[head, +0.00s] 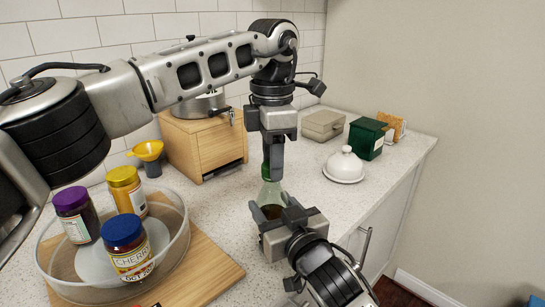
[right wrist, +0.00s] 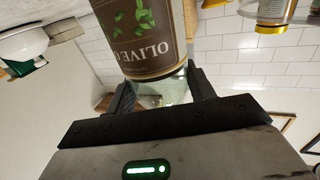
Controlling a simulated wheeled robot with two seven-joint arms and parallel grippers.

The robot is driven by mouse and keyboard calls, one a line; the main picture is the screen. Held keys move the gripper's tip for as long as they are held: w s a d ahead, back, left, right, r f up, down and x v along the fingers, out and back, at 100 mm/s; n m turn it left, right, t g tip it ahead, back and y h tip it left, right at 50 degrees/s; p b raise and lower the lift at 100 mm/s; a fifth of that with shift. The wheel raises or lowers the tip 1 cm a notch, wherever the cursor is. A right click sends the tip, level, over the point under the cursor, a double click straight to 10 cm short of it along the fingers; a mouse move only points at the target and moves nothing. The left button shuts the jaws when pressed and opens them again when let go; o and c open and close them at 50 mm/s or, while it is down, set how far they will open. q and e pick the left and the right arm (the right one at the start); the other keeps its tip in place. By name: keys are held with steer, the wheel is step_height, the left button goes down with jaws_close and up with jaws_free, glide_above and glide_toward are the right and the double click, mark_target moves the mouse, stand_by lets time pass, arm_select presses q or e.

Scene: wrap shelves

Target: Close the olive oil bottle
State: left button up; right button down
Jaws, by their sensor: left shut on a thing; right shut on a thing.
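I cannot tell whether the cap sits on the neck.
A glass bowl (head: 183,245) with several jars is on a wooden board (head: 222,272) at left. Behind are a wooden box (head: 187,150) and a yellow funnel (head: 147,151). A white butter dish (head: 344,166) and green tin (head: 366,139) stand right. The counter between bottle and dish is clear.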

arm_select(q)
steer(key=m, duration=1.2)
steer(key=shift+m, duration=0.4)
steer(key=m, duration=0.4)
steer(key=shift+f+m, duration=0.1)
steer(key=shift+m, duration=0.2)
steer(key=o, duration=1.2)
steer(key=shift+c, duration=0.2)
step_height(320, 180, up, 12)
steer(key=shift+s, duration=0.1)
